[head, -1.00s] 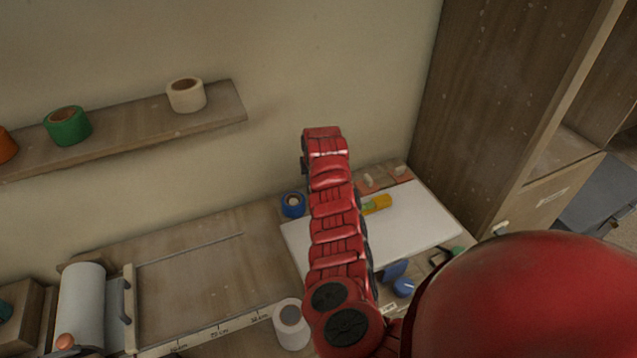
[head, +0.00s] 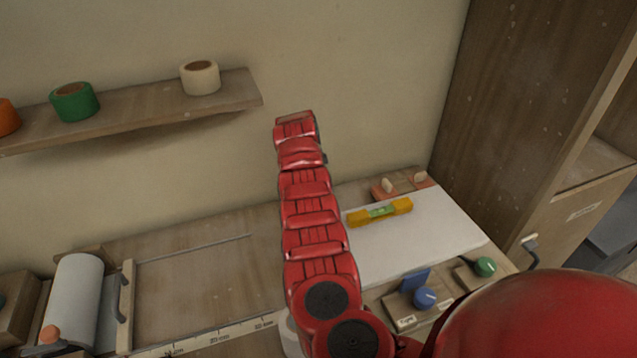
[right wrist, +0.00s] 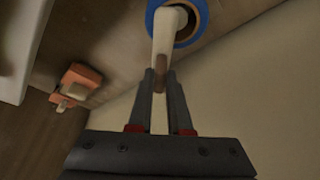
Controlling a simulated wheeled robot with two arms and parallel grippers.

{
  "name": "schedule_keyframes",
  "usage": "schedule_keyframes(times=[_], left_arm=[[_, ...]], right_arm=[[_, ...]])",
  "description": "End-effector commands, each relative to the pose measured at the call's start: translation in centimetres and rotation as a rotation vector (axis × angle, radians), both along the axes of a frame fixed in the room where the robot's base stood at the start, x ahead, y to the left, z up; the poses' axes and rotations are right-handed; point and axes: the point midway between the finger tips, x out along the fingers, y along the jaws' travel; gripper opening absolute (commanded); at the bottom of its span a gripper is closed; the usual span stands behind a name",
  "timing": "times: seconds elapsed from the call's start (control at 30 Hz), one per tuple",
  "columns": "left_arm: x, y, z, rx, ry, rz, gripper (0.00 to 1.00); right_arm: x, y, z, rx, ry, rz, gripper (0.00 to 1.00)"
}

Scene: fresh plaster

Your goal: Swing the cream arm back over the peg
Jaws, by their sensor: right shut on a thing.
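In the right wrist view my right gripper (right wrist: 160,80) is shut on the end of the cream arm (right wrist: 164,45), a pale narrow bar. The bar runs from the fingertips to the blue roll (right wrist: 203,22) at the top edge. Its far end lies across the roll's opening; I cannot tell whether it touches. The peg cannot be made out apart from the cream parts there. In the head view my red right arm hides the gripper, the cream arm and the blue roll. My left gripper is not in view.
A white board (head: 430,235) with a yellow level (head: 380,212) lies right of my arm. A shelf (head: 150,113) holds tape rolls. The left worktop (head: 200,280) is mostly clear.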

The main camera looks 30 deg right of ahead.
Motion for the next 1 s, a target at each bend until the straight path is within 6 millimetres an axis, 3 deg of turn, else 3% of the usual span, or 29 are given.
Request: schedule_keyframes(times=[0.4,0.43,0.57,1.0], left_arm=[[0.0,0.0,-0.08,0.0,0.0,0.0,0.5],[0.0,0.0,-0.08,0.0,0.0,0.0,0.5],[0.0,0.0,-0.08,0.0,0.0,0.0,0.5],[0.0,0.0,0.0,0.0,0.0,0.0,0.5]], right_arm=[[0.02,0.0,0.0,0.0,0.0,-0.005,0.0],[0.02,0.0,0.0,0.0,0.0,-0.005,0.22],[0.02,0.0,0.0,0.0,0.0,-0.005,0.46],[-0.05,0.21,0.75,-0.001,-0.003,-0.005,0.47]])
